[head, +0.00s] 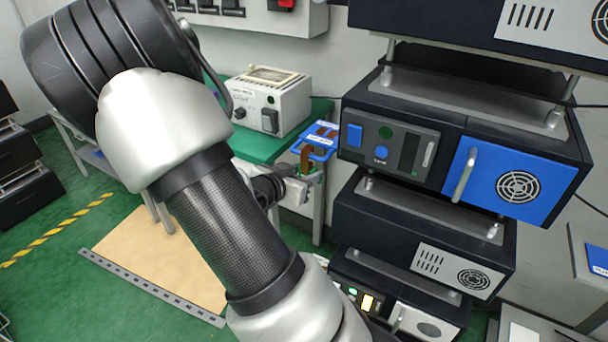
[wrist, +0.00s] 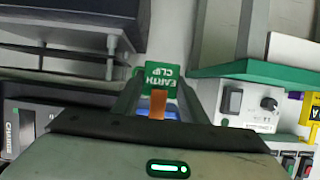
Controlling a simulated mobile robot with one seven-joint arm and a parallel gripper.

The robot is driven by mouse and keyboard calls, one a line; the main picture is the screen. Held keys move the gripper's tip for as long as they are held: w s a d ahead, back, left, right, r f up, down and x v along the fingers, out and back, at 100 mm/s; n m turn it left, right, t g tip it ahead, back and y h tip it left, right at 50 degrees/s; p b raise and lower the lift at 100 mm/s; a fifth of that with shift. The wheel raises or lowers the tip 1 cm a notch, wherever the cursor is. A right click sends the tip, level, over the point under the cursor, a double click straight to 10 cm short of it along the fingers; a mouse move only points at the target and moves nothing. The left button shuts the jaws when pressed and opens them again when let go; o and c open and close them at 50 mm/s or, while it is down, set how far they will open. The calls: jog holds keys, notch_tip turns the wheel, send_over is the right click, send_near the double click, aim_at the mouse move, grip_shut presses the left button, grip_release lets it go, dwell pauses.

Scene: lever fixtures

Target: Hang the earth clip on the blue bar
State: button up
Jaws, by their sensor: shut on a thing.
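In the head view my gripper (head: 304,178) is partly hidden by my arm. The clip's brown upright (head: 305,158) rises from it there. A blue frame with a white label, which looks like the blue bar (head: 320,153), is right at the clip's upper part. I cannot tell whether they touch or whether the clip hooks over it.
A stack of dark instrument boxes (head: 425,220) stands close to the right of my gripper, with a blue door and handles. A white power unit (head: 272,103) sits on a green bench (head: 262,146) behind.

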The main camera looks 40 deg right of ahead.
jog(key=shift+f, duration=0.1)
jog(key=o, duration=1.1)
jog(key=p+v, duration=0.5)
jog(key=v, duration=1.2)
jog(key=shift+a+p, duration=0.25)
jog(key=shift+p, duration=0.15)
